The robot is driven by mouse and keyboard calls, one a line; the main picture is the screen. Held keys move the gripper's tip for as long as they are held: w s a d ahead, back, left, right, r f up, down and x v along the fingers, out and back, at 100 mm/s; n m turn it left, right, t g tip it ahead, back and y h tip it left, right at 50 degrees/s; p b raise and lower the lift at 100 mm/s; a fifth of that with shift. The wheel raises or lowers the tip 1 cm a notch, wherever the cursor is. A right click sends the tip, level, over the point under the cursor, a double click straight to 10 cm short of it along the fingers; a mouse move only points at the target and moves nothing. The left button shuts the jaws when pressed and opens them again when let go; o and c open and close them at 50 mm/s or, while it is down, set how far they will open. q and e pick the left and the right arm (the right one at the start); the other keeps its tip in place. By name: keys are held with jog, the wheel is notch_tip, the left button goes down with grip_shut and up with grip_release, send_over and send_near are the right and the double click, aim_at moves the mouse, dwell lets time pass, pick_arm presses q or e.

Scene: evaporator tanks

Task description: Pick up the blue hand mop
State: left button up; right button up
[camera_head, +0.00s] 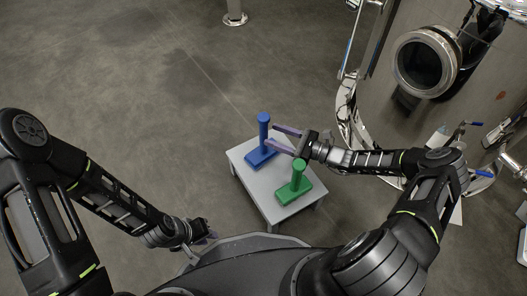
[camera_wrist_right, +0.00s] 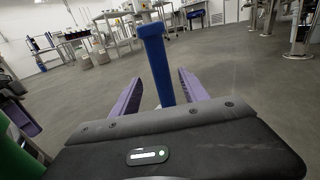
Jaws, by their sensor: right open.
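The blue hand mop (camera_head: 263,140) stands upright on a small grey table (camera_head: 272,203), its flat base at the table's far left part. Its blue handle (camera_wrist_right: 155,62) rises between the two purple fingers in the right wrist view. My right gripper (camera_head: 281,140) is open, its fingers pointing at the handle from the right, with visible space on both sides of it. My left gripper (camera_head: 205,236) is low beside the table's front left; its fingers are too small and dark to judge.
A green hand mop (camera_head: 297,183) stands on the same table, nearer to me, just below my right gripper. A shiny steel tank (camera_head: 400,105) with a round port stands at the right. The grey floor on the left is open.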

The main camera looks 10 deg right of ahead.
jog(key=shift+b+x, duration=0.35)
jog(key=shift+x, duration=0.95)
jog(key=b+x, duration=0.2)
jog(key=x, duration=0.3)
jog(key=shift+w, duration=0.1)
jog(key=shift+c, duration=0.5)
grip_shut()
jog(key=shift+r, duration=0.1)
dwell(0.6)
